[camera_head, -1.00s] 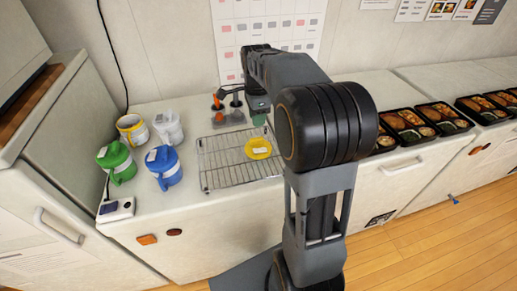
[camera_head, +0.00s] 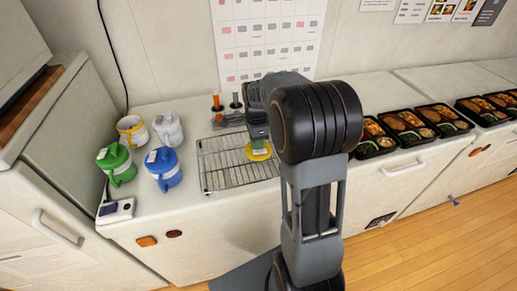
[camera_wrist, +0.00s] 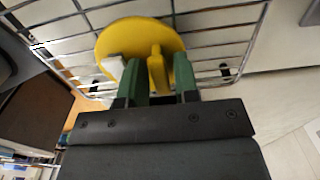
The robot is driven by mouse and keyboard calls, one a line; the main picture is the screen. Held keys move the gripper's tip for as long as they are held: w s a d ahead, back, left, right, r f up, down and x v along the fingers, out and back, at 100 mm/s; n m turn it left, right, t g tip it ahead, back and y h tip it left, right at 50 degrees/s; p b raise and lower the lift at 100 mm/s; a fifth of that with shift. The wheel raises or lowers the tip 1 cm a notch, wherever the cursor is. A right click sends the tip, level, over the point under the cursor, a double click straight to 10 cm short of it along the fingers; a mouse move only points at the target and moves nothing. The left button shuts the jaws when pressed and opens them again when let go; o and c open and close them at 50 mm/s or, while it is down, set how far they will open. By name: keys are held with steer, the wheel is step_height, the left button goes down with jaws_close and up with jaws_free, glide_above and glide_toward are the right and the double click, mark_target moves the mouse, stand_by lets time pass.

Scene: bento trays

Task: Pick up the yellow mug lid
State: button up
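The yellow mug lid (camera_head: 258,154) lies on the wire rack (camera_head: 222,180), partly hidden under my gripper (camera_head: 259,142). In the wrist view the lid (camera_wrist: 125,38) is a yellow disc with an upright yellow grip tab and a small white patch beside it. My gripper's green fingers (camera_wrist: 160,75) stand on both sides of the tab. A narrow gap shows beside the tab, so the fingers look open around it. The yellow-and-white mug (camera_head: 131,131) stands without a lid at the left.
A green mug (camera_head: 117,165), a blue mug (camera_head: 163,169) and a white mug (camera_head: 169,130) stand left of the rack. Utensils in a grey holder (camera_head: 226,115) are behind the rack. Several filled bento trays (camera_head: 407,126) line the counter at right.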

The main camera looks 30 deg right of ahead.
steer(key=shift+c, duration=0.2)
jaws_close()
steer(key=shift+r, duration=0.2)
